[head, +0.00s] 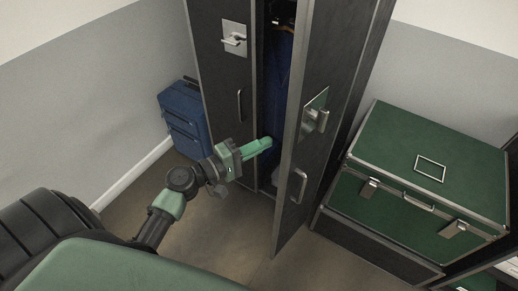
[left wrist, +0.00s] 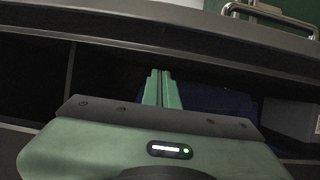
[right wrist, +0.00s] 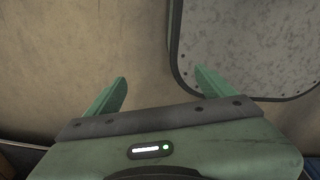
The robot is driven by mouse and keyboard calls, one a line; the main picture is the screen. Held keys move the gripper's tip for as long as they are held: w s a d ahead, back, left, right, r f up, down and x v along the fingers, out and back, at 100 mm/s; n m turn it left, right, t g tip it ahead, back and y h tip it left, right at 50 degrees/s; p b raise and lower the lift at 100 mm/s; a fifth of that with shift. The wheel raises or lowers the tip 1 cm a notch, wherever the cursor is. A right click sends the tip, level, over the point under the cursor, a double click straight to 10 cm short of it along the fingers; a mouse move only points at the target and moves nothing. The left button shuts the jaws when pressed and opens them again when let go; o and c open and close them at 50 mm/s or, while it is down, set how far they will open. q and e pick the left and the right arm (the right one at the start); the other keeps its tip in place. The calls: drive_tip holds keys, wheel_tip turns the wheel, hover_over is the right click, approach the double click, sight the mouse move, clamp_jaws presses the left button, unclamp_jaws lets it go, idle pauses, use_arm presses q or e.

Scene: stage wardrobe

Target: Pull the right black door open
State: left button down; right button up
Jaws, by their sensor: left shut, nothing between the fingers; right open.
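The right black door (head: 333,75) of the wardrobe stands partly open, swung out toward me, with a metal latch plate (head: 314,117) and a lower pull handle (head: 299,186). The left black door (head: 226,85) looks shut. My left gripper (head: 268,143) is shut and empty, its fingertips in the gap between the doors, near the inner side of the right door. Whether they touch it I cannot tell. In the left wrist view the shut fingers (left wrist: 160,73) point at the dark opening, below the door's edge. My right gripper (right wrist: 160,75) is open and empty, outside the head view.
Blue clothing (head: 277,70) hangs inside the wardrobe. A blue suitcase (head: 185,120) stands left by the wall. A green trunk (head: 400,150) stands on the right, close to the open door. Brown floor (head: 235,235) lies clear in front. The right wrist view shows a tan surface and a grey metal-edged panel (right wrist: 245,45).

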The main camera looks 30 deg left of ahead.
use_arm(q)
drive_tip(key=b+v, duration=0.4)
drive_tip(key=v, duration=0.6)
drive_tip(key=s+f+m+g+y, duration=0.1)
drive_tip(key=s+f+g+y, duration=0.25)
drive_tip(key=f, duration=1.45)
drive_tip(key=s+f+m+g+y, duration=0.1)
drive_tip(key=s+f+g+y, duration=0.2)
drive_tip(key=f, duration=1.5)
drive_tip(key=s+d+f+m+g, duration=0.2)
drive_tip(key=s+f+m, duration=0.2)
drive_tip(key=s+f, duration=0.3)
drive_tip(key=s+d+f+m+g+y, duration=0.1)
drive_tip(key=s+f+m+g, duration=0.2)
drive_tip(key=s+f, duration=0.4)
drive_tip(key=s+d+f+m+g+y, duration=0.1)
drive_tip(key=s+f+m, duration=0.5)
drive_tip(key=s, duration=0.7)
drive_tip(key=shift+d+f+g, duration=0.8)
drive_tip(key=shift+d+g, duration=0.05)
drive_tip(key=shift+g, duration=0.3)
use_arm(e)
wheel_tip(320, 180, down, 4)
drive_tip(key=shift+a, duration=0.15)
